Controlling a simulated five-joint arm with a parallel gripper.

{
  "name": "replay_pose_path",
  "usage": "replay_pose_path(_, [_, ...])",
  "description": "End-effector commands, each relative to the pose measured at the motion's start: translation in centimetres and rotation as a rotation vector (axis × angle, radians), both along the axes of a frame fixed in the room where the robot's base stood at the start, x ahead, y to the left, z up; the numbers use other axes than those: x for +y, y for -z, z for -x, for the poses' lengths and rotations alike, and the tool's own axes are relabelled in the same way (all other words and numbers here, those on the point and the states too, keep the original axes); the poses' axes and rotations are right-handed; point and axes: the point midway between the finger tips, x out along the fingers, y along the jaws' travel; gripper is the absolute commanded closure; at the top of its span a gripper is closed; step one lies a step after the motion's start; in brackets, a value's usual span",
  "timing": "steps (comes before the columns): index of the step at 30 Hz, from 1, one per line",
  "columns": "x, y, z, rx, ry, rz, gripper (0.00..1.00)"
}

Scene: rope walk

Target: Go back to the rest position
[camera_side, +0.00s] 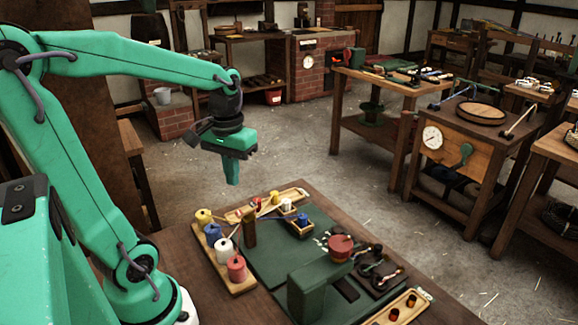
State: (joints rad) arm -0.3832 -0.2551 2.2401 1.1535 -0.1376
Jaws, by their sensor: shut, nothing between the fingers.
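My gripper (232,172) hangs from my green arm, pointing down, well above the back left part of the work table (190,265). Its fingers are shut with nothing between them. It is clear of everything on the table, with open floor showing behind it.
On the table, a green mat (262,258) carries a dark green block (318,288) with a red round piece (341,247). A wooden rack (240,285) of coloured spools stands at the left. A wooden tray (398,308) lies front right. Other benches stand farther back.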

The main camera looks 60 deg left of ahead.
Motion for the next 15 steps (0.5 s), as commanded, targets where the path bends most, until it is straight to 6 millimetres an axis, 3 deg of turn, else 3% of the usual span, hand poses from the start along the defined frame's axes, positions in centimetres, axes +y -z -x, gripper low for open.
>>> replay_pose_path(8, [-1.9,-0.8,0.1,-0.077,0.089,-0.030,1.00])
replay_pose_path(15, [-5.4,-2.1,0.7,-0.235,0.261,-0.078,1.00])
